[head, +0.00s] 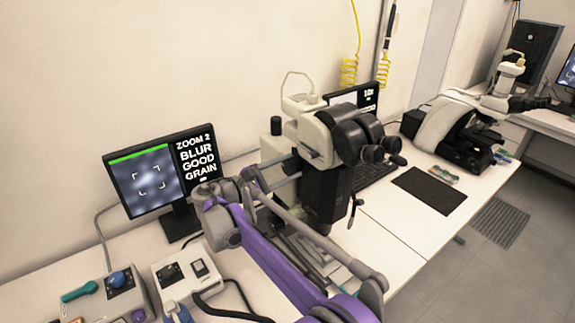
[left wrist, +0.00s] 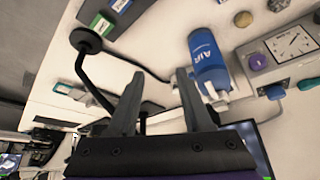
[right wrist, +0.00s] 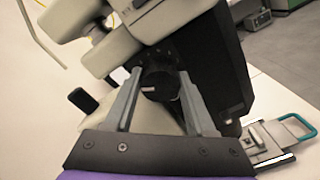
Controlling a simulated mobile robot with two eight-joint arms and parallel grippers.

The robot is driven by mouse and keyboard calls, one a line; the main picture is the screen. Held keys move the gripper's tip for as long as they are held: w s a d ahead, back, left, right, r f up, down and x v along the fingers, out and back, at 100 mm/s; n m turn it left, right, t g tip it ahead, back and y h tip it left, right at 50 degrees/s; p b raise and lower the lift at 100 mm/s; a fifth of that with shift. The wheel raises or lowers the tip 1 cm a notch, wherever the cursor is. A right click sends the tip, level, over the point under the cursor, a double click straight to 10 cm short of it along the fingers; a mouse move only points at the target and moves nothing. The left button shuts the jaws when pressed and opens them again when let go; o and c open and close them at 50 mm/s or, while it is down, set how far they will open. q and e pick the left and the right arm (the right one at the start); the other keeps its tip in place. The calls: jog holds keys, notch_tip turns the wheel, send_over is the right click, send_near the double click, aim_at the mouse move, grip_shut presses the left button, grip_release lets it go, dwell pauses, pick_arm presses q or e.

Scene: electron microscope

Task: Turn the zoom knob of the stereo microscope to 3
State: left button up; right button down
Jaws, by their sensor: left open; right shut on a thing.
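The stereo microscope (head: 322,185) stands mid-table, cream head and black body, with its eyepieces facing right. My right gripper (head: 283,170) reaches its left side. In the right wrist view, my right gripper (right wrist: 160,76) is shut on the dark round zoom knob (right wrist: 158,86), which has a small pale mark and sits between the fingers. The knob is hidden in the head view. The monitor (head: 147,180) reads "ZOOM 2", "BLUR", "GOOD", "GRAIN", with a blurred grey picture and a green bar. My left gripper (left wrist: 160,74) is open and empty in the left wrist view, and out of the head view.
A blue AIR can (left wrist: 208,62) lies beyond my left fingers. Control boxes with knobs (head: 118,279) stand at the front left. A second microscope (head: 455,125) stands at the right beyond a dark mat (head: 430,190). A small tray with a teal handle (right wrist: 290,135) lies near the microscope base.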

pick_arm(q)
jog(key=r, duration=0.1)
jog(key=w+r+p, duration=0.1)
jog(key=shift+w+r+p, duration=0.1)
jog(key=shift+r+p, duration=0.2)
jog(key=shift+r, duration=0.1)
pick_arm(e)
jog(key=m, duration=0.5)
jog(key=shift+m, duration=0.4)
jog(key=shift+c, duration=1.1)
grip_release()
jog(key=shift+a, duration=0.1)
pick_arm(q)
jog(key=shift+s+f+b, duration=0.25)
jog(key=shift+f+b, duration=0.1)
jog(key=shift+f, duration=0.15)
jog(key=shift+s+f+b, duration=0.2)
jog(key=shift+f+b, duration=0.1)
jog(key=shift+f, duration=0.15)
pick_arm(e)
jog(key=v, duration=1)
jog(key=shift+s+a, duration=0.25)
